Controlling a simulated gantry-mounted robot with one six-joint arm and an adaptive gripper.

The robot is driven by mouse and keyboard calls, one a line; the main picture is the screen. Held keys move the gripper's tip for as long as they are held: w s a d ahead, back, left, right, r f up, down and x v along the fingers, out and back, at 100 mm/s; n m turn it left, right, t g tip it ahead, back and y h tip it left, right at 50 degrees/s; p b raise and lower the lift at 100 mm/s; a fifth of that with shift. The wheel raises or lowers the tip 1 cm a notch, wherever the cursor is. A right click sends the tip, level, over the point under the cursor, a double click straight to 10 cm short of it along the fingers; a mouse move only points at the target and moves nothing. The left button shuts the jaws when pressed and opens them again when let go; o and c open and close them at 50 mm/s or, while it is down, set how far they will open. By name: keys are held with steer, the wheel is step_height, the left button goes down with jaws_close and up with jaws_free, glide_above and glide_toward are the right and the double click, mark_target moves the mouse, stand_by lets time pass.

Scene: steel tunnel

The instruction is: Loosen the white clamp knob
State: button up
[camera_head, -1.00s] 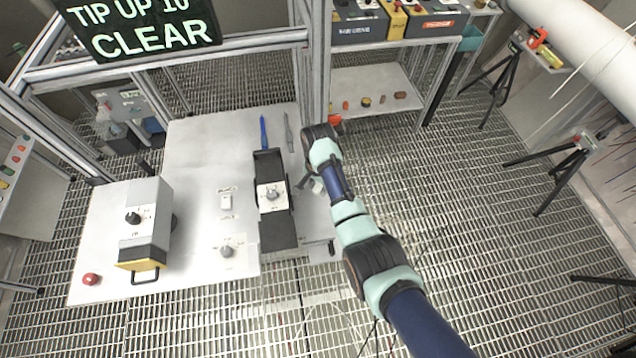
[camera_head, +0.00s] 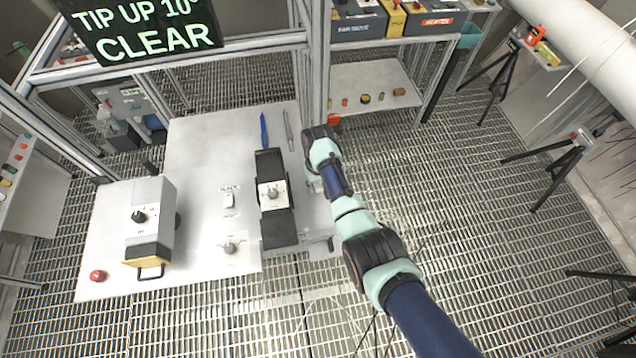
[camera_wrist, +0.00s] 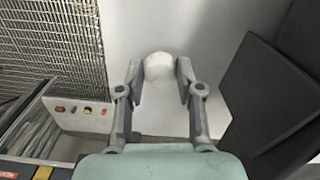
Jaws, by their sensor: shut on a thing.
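The white clamp knob (camera_wrist: 160,66) shows in the wrist view as a rounded white shape between the two fingertips. My gripper (camera_wrist: 159,80) is shut on it, with one grey finger on each side. The lower part of the knob and what it is fixed to are hidden. In the head view, my arm comes in from the lower right, with its wrist at the right edge of the pale table beside a black device (camera_head: 279,228). The knob cannot be made out clearly there.
A dark flat block (camera_wrist: 270,90) stands close on the right in the wrist view. The table (camera_head: 195,150) also holds a grey box (camera_head: 153,205), a red button (camera_head: 97,276), a blue tool (camera_head: 264,131) and a grey tool (camera_head: 289,131). Grated floor lies right of the table.

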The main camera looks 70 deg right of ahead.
mark_target(318, 186)
steer(key=n, duration=0.7)
stand_by(0.6)
steer(key=o, duration=1.2)
steer(key=shift+c, duration=0.2)
step_height(318, 186, up, 12)
